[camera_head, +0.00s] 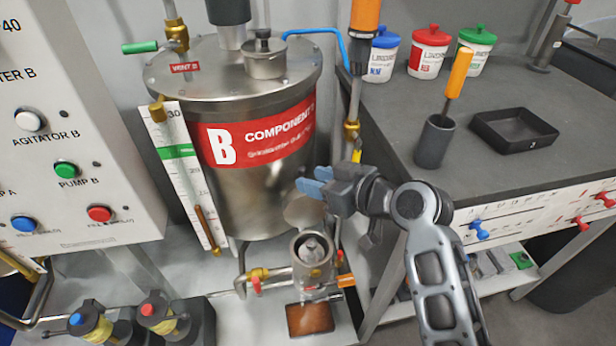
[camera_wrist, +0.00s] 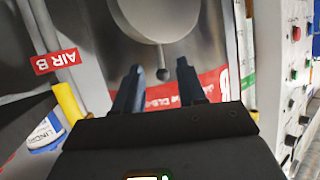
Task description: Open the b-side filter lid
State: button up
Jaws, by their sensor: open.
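The b-side filter housing (camera_head: 312,270) is a metal cylinder below the tank marked B. Its top looks open, with a pale insert (camera_head: 312,248) showing inside. The round metal lid (camera_head: 303,212) stands raised above and behind the housing, tilted up. My gripper (camera_head: 311,181) is open and empty, just above the lid in the head view.
The B tank (camera_head: 250,185) stands close behind my gripper. A grey workbench (camera_head: 400,115) with cups and a tray (camera_head: 513,128) lies to the right. A brown block (camera_head: 310,319) sits below the housing.

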jog(key=shift+x, duration=1.45)
jog(key=shift+s, duration=0.1)
jog(key=shift+c, duration=0.3)
grip_shut()
